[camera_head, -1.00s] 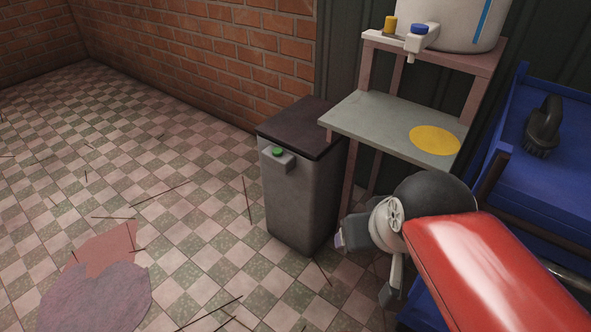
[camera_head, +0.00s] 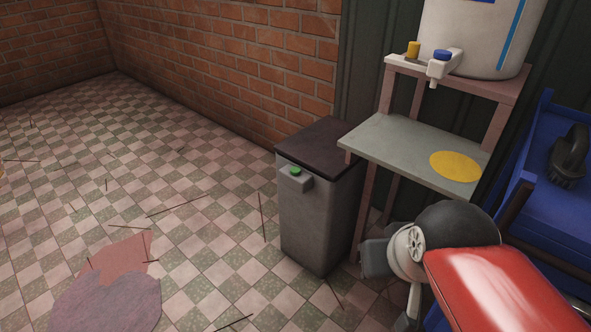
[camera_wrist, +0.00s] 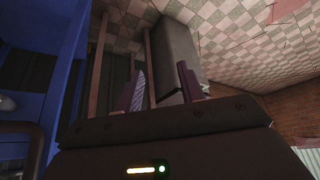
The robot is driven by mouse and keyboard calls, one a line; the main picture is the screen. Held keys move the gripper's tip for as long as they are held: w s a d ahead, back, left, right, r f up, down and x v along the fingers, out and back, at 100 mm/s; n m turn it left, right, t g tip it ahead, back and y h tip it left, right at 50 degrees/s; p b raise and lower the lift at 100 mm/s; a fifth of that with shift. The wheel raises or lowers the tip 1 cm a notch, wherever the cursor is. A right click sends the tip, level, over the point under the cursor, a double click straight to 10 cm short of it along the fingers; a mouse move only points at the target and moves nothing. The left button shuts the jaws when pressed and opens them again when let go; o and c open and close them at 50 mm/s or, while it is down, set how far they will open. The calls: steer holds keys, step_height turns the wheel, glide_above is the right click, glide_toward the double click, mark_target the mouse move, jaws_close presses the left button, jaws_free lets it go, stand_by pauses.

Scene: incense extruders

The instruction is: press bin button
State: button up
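The grey bin (camera_head: 318,225) with a dark lid stands upright on the floor, left of the shelf. Its green button (camera_head: 296,170) sits on a small light box high on the bin's front face. My gripper (camera_head: 373,258) is low and to the right of the bin, apart from the button, and partly hidden by my own wrist. In the wrist view, my gripper's two dark fingers (camera_wrist: 163,86) stand apart with nothing between them. The bin's side (camera_wrist: 178,62) shows beyond them; the button cannot be made out there.
A shelf (camera_head: 392,142) with a yellow disc (camera_head: 455,166) stands right of the bin, bearing a white tank (camera_head: 472,35) with a tap. A blue cart (camera_head: 540,215) with a black brush (camera_head: 569,155) is at right. Open floor lies left, with scattered sticks and a stain (camera_head: 105,295).

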jaws_close()
stand_by(1.3)
